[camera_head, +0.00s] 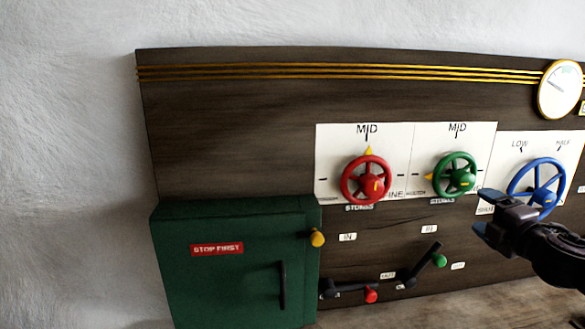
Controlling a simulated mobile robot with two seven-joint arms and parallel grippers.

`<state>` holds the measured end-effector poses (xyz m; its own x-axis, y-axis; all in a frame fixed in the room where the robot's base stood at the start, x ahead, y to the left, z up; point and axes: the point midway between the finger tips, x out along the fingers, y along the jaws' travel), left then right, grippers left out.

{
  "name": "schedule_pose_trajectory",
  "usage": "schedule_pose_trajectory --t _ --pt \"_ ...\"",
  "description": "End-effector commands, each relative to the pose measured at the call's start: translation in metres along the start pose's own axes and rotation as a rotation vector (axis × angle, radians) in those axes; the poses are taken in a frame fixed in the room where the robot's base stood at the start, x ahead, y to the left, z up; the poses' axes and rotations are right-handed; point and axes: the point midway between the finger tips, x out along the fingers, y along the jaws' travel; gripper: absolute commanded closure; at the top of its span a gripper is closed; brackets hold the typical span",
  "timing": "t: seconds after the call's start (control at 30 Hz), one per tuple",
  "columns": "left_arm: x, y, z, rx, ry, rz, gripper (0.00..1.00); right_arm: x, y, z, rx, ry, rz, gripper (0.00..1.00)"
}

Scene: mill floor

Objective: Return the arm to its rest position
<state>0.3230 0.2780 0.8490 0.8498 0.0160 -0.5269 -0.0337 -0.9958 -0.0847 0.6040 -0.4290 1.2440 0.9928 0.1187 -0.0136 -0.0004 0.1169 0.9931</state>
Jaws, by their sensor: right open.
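My right gripper (482,211) is at the right, with its dark arm coming in from the right edge. It is open, with nothing seen between its fingers. It is in front of the panel, below the green handwheel (455,175) and left of the lower part of the blue handwheel (537,188). Whether it touches the panel cannot be told. The red handwheel (366,181) is further left, its yellow pointer up at MID. The green wheel's yellow pointer is to the left. My left gripper is not in view.
A green cabinet (235,275) marked STOP FIRST stands at the lower left, its door closed. A round gauge (561,90) is at the upper right.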

Motion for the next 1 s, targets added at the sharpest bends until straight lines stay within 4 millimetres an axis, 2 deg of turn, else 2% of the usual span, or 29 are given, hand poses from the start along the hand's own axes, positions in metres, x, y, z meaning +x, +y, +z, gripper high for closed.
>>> schedule_pose_trajectory --t 0.23,0.47,0.7,0.87,1.0 --pt "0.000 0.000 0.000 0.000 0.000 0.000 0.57 -0.012 -0.072 -0.036 0.329 0.018 -0.068 0.24" --pt "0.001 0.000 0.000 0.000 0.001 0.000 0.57 -0.043 -0.158 -0.080 0.692 -0.012 -0.156 0.24" --pt "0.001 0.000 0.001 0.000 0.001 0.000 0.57 -0.091 -0.237 -0.128 1.034 -0.095 -0.236 0.24" --pt "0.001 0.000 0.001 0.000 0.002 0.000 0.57 -0.130 -0.283 -0.160 1.236 -0.181 -0.278 0.24" --pt "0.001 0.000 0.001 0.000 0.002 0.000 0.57 -0.168 -0.319 -0.187 1.388 -0.277 -0.308 0.24"
